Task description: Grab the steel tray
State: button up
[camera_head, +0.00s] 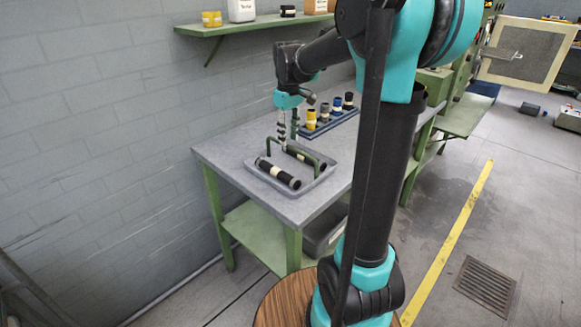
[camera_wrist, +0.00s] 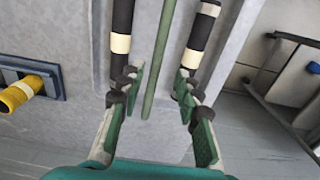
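The steel tray (camera_head: 322,179) is a shallow grey tray on the workbench. It holds two black cylinders with cream bands, one nearer (camera_head: 277,173) and one farther back. A green bar handle (camera_head: 307,154) rises over it. My gripper (camera_head: 288,137) points down just above the handle, near its far side. In the wrist view my gripper (camera_wrist: 155,84) has its two fingers apart, with the green handle bar (camera_wrist: 160,60) running between them in the picture. The cylinders lie on either side of the bar. I cannot tell whether the fingertips reach down to the bar's height. Nothing is held.
A dark blue rack (camera_head: 328,124) with yellow, blue and black pieces stands behind the tray on the workbench (camera_head: 232,146). A green wall shelf (camera_head: 250,25) with small containers hangs above. The bench's near left corner is clear.

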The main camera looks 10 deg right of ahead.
aim_at(291, 148)
jog(key=shift+d+f, duration=0.15)
jog(key=shift+f, duration=1.2)
jog(key=shift+d+f, duration=0.15)
jog(key=shift+f, duration=1.15)
grip_shut()
